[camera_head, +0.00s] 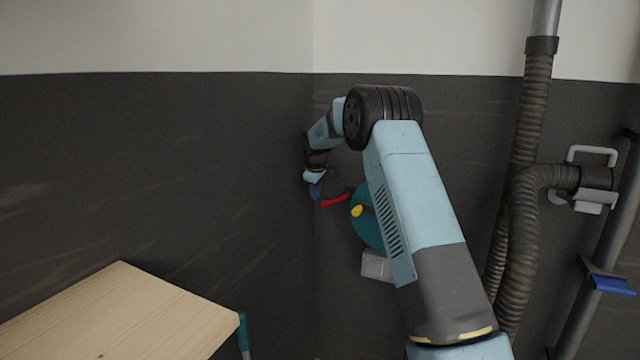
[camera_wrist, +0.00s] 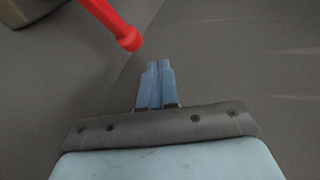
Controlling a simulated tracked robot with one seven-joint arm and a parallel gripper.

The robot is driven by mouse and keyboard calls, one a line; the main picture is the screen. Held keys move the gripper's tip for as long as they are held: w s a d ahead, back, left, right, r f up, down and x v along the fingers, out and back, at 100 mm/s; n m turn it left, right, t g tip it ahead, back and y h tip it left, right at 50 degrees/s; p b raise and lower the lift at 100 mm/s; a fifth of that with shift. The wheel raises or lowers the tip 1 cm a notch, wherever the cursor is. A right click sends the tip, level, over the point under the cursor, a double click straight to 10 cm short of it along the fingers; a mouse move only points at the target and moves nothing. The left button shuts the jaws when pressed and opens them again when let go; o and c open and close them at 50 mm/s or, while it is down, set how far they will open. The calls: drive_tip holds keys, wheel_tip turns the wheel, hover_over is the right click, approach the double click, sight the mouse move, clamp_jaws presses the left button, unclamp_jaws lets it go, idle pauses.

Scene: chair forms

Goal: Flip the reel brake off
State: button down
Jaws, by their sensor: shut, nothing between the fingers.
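A red lever (camera_head: 335,201) sticks out to the left from beside a teal reel (camera_head: 366,222) on the dark wall. The reel has a yellow knob (camera_head: 357,211), and my arm hides much of its right side. My gripper (camera_head: 315,191) is just left of the lever's rounded end. In the wrist view, my gripper (camera_wrist: 158,68) has its blue fingers together with nothing between them. The red lever (camera_wrist: 108,20) comes in from the top left there, and its tip lies just left of the fingertips. A gap shows between them in that view.
A light wooden tabletop (camera_head: 120,315) stands at the lower left. A grey box (camera_head: 376,265) is below the reel. A ribbed hose (camera_head: 525,230) and a pipe (camera_head: 610,240) with a blue-edged fitting stand at the right. The wall corner is close behind my gripper.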

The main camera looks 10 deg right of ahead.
sight(335, 200)
drive_tip(key=shift+w+d+f, duration=0.45)
drive_tip(key=shift+d+f, duration=0.2)
drive_tip(key=shift+w+d+f, duration=0.4)
drive_tip(key=shift+d+f, duration=0.2)
drive_tip(key=shift+d, duration=0.05)
